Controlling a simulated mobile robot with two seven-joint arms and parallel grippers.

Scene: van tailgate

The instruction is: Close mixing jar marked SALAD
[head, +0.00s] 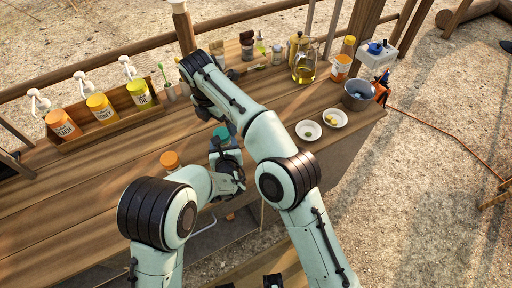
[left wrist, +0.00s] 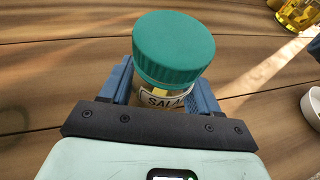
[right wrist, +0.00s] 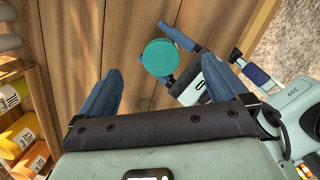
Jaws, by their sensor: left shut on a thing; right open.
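The jar marked SALAD (left wrist: 165,97) stands upright in the left wrist view, with its green lid (left wrist: 173,48) sitting on top. I cannot tell whether the lid is tight. My left gripper (head: 226,152) is shut around the jar's body, its blue fingers on either side below the lid. The lid shows in the head view (head: 221,132) and in the right wrist view (right wrist: 160,57). My right gripper (right wrist: 148,92) is open and empty; the lid is apart from it, seen beyond its fingertips. In the head view my right forearm partly hides that gripper.
An orange-lidded container (head: 170,160) stands left of the jar. Several pump bottles (head: 100,107) stand in a wooden rack at the back left. Two small white bowls (head: 308,130), a metal pot (head: 357,96) and an oil jug (head: 304,68) are to the right. Bare planks lie around the jar.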

